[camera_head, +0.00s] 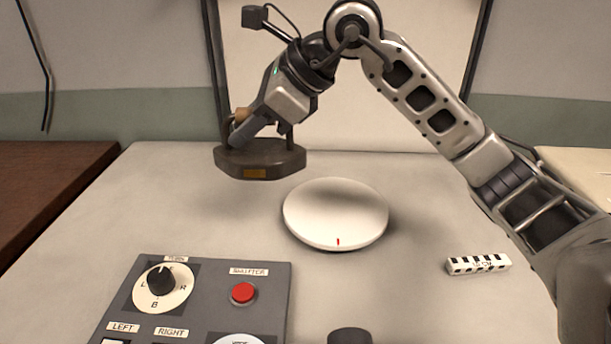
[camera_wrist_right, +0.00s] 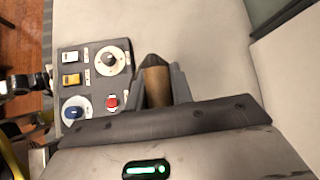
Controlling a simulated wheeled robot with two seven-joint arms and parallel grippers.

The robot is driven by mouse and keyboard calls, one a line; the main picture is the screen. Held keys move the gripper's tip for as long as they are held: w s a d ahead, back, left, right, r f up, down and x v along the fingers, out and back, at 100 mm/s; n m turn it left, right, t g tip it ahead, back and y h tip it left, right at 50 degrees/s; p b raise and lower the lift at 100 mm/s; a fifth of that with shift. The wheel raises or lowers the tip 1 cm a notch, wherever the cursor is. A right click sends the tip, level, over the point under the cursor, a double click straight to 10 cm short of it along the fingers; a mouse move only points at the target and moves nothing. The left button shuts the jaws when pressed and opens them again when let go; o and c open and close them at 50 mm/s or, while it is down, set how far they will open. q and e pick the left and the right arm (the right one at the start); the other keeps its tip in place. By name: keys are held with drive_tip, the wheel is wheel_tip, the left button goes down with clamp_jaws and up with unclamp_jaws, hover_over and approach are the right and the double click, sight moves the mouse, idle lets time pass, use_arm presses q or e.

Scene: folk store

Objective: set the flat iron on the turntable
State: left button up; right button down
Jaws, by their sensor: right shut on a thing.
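The flat iron (camera_head: 262,160) has a dark, many-sided base with a small gold plate on its front and a brown handle, partly hidden by the gripper. It is at the back left of the turntable in the head view; I cannot tell whether its base touches the table. My right gripper (camera_head: 248,123) is shut on the handle, which also shows as a brown cylinder (camera_wrist_right: 157,86) between the fingers in the right wrist view. The white round turntable (camera_head: 335,215) is empty, with a red mark on its front rim.
A grey control panel (camera_head: 215,285) with a dial and a red button stands at the front left. A black-and-white striped bar (camera_head: 478,264) lies to the right of the turntable. A dark cylinder (camera_head: 350,335) stands at the front edge of view. A pale board stands behind.

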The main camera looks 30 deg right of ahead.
drive_tip(key=shift+s+d+f, duration=0.1)
drive_tip(key=shift+d+f, duration=1.95)
drive_tip(key=shift+d, duration=0.25)
drive_tip(key=shift+s+d+f, duration=0.1)
drive_tip(key=shift+d+f, duration=2)
drive_tip(key=shift+d, duration=0.2)
drive_tip(key=shift+s+d+f, duration=0.1)
drive_tip(key=shift+d+f, duration=1.95)
drive_tip(key=shift+d, duration=0.25)
drive_tip(key=c, duration=1.6)
unclamp_jaws()
drive_tip(key=shift+f, duration=0.35)
drive_tip(key=shift+c, duration=0.2)
drive_tip(key=o, duration=0.4)
drive_tip(key=shift+s, duration=0.1)
drive_tip(key=shift+r, duration=0.1)
